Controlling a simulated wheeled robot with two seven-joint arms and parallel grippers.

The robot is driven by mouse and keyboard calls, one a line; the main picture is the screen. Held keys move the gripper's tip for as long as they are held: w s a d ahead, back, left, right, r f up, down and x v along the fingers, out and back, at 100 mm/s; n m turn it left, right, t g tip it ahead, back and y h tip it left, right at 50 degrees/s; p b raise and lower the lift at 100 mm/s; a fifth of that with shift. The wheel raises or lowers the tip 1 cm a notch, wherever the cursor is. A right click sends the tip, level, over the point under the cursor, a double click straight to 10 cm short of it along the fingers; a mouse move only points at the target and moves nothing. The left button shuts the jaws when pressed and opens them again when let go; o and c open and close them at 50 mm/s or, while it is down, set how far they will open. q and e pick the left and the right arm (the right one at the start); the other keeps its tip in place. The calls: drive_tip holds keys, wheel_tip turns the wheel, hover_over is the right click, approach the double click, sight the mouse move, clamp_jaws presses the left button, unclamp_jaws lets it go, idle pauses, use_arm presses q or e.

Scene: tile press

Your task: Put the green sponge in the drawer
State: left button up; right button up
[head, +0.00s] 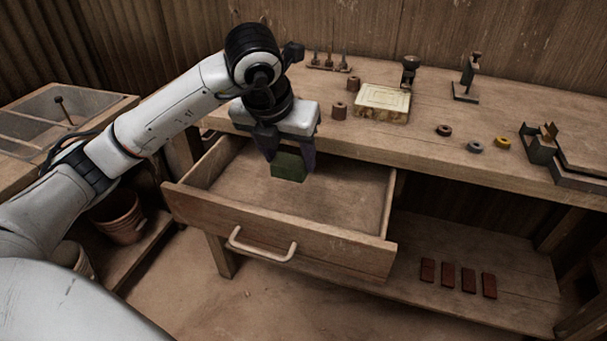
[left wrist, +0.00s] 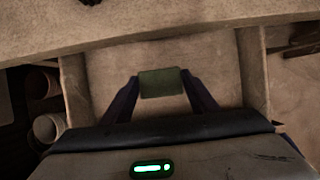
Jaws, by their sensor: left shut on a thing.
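The green sponge (head: 288,166) is a small dark green block. My left gripper (head: 290,158) is shut on it and holds it over the open drawer (head: 315,237). The left wrist view shows the sponge (left wrist: 160,83) between the two fingers (left wrist: 160,90). The drawer is pulled out from the workbench, and its floor looks empty around the sponge. I cannot tell exactly how high the sponge is above the drawer floor. My right gripper is not in view.
The bench top (head: 420,139) above the drawer holds a cream-topped block (head: 382,101), several small rings and metal tools. Several red-brown tiles (head: 447,273) lie on the lower shelf. Clay pots (head: 118,217) stand at the left. The drawer's handle (head: 262,250) faces the front.

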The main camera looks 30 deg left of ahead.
sight(286, 166)
use_arm(q)
drive_tip(key=f, duration=0.3)
drive_tip(key=shift+s+f, duration=0.1)
drive_tip(key=shift+s, duration=0.2)
drive_tip(key=shift+w+f+b, duration=0.1)
drive_tip(key=shift+f+b, duration=0.25)
drive_tip(key=shift+f, duration=1.85)
drive_tip(key=shift+f, duration=0.2)
drive_tip(key=o, duration=1)
drive_tip(key=shift+r, duration=0.1)
drive_tip(key=shift+r, duration=0.1)
drive_tip(key=p+v, duration=0.1)
drive_tip(key=v, duration=1.1)
drive_tip(key=shift+p, duration=0.3)
drive_tip(key=shift+a, duration=0.1)
